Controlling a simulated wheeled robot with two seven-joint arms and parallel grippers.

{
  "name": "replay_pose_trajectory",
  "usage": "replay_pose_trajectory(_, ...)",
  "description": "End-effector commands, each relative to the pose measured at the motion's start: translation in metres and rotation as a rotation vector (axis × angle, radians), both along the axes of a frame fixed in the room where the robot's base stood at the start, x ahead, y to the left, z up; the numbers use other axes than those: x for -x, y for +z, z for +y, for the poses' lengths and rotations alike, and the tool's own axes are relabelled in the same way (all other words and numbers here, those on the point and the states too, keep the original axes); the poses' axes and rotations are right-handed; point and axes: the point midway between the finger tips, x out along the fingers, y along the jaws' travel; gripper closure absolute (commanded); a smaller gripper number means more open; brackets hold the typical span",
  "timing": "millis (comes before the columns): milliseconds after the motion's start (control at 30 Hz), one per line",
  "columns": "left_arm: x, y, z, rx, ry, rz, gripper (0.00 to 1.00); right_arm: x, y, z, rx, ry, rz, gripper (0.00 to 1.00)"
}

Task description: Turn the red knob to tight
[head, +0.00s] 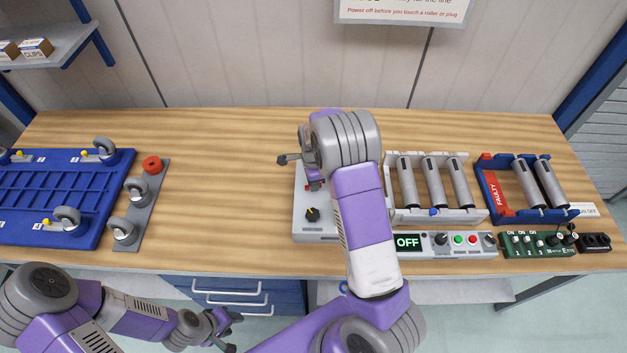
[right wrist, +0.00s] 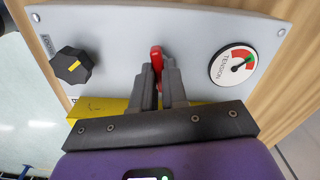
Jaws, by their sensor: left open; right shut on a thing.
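The red knob (right wrist: 156,57) stands up from a light grey panel (right wrist: 200,20) in the right wrist view. My right gripper (right wrist: 158,75) is shut on it, one dark finger on each side. The panel also carries a round white dial marked TENSION (right wrist: 235,64), with red and green zones and a pointer, and a black knob with a yellow mark (right wrist: 73,66). In the head view my right arm hides much of the panel (head: 313,228) and most of the red knob. My left gripper (head: 231,331) is open and empty, low in front of the table's front edge.
A blue rack with casters (head: 62,190) and a grey plate with a red part (head: 152,165) lie at left. A white roller tray (head: 462,214), a blue tray marked FAULTY (head: 497,198) and an OFF control box (head: 450,252) stand at right. The wooden table's (head: 220,190) left-centre is clear.

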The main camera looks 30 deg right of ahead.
Motion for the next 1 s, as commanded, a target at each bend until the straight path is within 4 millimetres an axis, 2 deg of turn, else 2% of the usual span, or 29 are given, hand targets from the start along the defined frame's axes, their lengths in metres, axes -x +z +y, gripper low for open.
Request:
replay_pose_trajectory(400, 0.0, 0.0114, 0.0, 0.0, 0.0, 0.0, 0.57, -0.0012, 0.0018, 0.0013, -0.001, -0.216, -0.002, 1.0)
replay_pose_trajectory(1000, 0.0, 0.0126, 0.0, 0.0, 0.0, 0.0, 0.57, -0.0017, 0.0012, 0.0011, -0.001, -0.261, -0.005, 1.0)
